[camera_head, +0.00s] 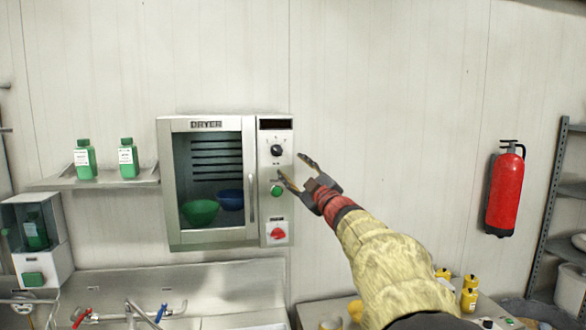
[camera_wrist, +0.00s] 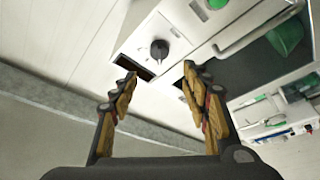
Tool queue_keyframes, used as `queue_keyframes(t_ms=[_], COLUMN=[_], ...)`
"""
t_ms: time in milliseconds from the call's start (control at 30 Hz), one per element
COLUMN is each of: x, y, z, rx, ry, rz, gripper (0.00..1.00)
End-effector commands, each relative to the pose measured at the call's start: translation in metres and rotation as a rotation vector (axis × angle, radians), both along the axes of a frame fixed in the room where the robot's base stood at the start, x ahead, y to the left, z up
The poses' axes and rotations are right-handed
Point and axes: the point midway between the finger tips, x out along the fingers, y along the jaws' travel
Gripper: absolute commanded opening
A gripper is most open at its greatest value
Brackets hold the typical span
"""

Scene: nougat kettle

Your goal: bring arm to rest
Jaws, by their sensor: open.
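My gripper (camera_head: 294,172) is open and empty, with its two fingers spread apart. In the head view it is raised in front of the right side of the wall-mounted dryer (camera_head: 206,124), beside the control panel. My arm, in a yellow sleeve, reaches up to it from the lower right. In the wrist view the open fingers of my gripper (camera_wrist: 158,75) frame the dryer's panel with its black knob (camera_wrist: 159,49). Nothing is between the fingers. I cannot tell whether a fingertip touches the panel.
The dryer's door (camera_head: 215,180) is shut, with green and blue bowls behind its glass. A shelf (camera_head: 110,182) with two green bottles is at left, above a steel sink counter (camera_head: 200,285). A red fire extinguisher (camera_head: 505,190) hangs at right. The wall between is bare.

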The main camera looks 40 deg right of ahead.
Motion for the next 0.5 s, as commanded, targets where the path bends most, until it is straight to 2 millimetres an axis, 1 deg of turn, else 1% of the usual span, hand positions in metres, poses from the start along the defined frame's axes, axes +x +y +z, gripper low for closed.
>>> queue_keyframes(t_ms=[400, 500], x=[0.0002, -0.0001], y=[-0.0003, -0.0066], z=[0.0000, -0.0051], rx=[0.000, 0.010], ry=[0.001, 0.018], rz=[-0.001, -0.023], gripper=[0.47, 0.47])
